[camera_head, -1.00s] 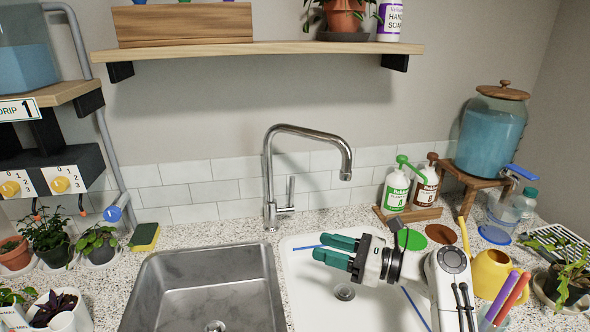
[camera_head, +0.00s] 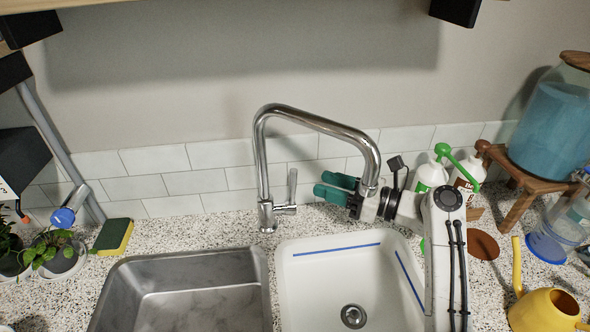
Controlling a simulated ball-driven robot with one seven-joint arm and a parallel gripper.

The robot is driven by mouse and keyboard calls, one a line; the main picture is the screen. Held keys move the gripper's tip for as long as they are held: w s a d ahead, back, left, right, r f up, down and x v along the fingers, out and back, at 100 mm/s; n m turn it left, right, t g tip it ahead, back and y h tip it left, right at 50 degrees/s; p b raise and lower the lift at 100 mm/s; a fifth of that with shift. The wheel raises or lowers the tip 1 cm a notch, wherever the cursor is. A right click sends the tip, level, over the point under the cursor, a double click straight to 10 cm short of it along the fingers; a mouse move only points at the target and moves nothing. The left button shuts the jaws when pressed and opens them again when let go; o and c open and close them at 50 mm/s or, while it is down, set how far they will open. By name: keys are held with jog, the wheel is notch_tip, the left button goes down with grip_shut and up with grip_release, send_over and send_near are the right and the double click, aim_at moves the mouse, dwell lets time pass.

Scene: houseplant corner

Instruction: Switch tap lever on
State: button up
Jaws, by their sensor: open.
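The chrome tap (camera_head: 263,165) stands behind the two sinks, its spout arching to the right. Its lever (camera_head: 292,186) sticks upright from the right side of the tap's base. My gripper (camera_head: 326,184) has two teal fingers, spread open and empty, pointing left towards the lever. The fingertips are a short way right of the lever, with a visible gap. The tip of the spout overlaps the wrist part of my gripper, which is behind it. No water shows from the spout.
The steel sink (camera_head: 125,268) is at left and the white sink (camera_head: 283,290) is below the spout. Pump bottles (camera_head: 433,174) stand close to the right of my gripper. A yellow watering can (camera_head: 545,312) and a blue-filled dispenser (camera_head: 553,130) are further right. A sponge (camera_head: 113,236) lies at left.

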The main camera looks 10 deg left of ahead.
send_over(294, 202)
jog(key=shift+w, duration=0.35)
grip_shut()
dwell(0.4)
